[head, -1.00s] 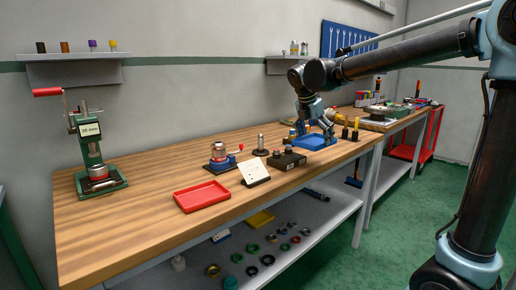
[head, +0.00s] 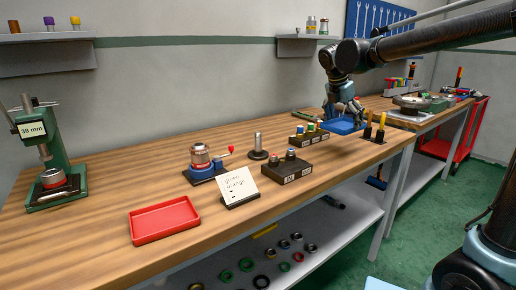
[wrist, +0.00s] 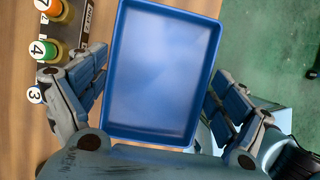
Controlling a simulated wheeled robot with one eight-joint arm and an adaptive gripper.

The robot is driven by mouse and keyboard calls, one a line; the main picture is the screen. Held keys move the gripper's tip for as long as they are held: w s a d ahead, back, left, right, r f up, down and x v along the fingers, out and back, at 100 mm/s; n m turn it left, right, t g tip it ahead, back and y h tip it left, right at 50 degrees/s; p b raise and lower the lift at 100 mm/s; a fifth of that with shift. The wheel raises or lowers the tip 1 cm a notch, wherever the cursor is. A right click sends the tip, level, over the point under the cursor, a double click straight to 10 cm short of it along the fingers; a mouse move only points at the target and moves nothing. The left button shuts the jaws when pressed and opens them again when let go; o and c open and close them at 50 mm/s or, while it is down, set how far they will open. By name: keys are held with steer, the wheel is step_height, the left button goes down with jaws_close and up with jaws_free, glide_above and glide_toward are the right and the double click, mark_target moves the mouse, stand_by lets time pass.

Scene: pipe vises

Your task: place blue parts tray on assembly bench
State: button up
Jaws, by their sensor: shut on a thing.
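The blue parts tray (head: 343,126) is at the far right end of the wooden assembly bench (head: 100,240). My gripper (head: 345,108) is shut on it from above. In the wrist view the empty tray (wrist: 163,70) sits between the two fingers of my gripper (wrist: 160,80), with bench wood on its left and green floor on its right. I cannot tell whether its underside touches the bench. My gripper hides part of its rim in the head view.
Dark blocks with coloured plugs (head: 309,134) and (head: 288,170) stand close left of the blue tray. Yellow-handled tools (head: 374,126) stand close right.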

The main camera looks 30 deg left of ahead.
mark_target(342, 152)
steer(key=shift+w+d+f, duration=0.1)
steer(key=shift+w, duration=0.15)
step_height(342, 152, down, 10)
steer(key=shift+s+r, duration=0.1)
stand_by(0.4)
steer(key=o, duration=1.1)
steer(key=shift+c, duration=0.2)
steer(key=v, duration=1.2)
steer(key=shift+s, duration=0.1)
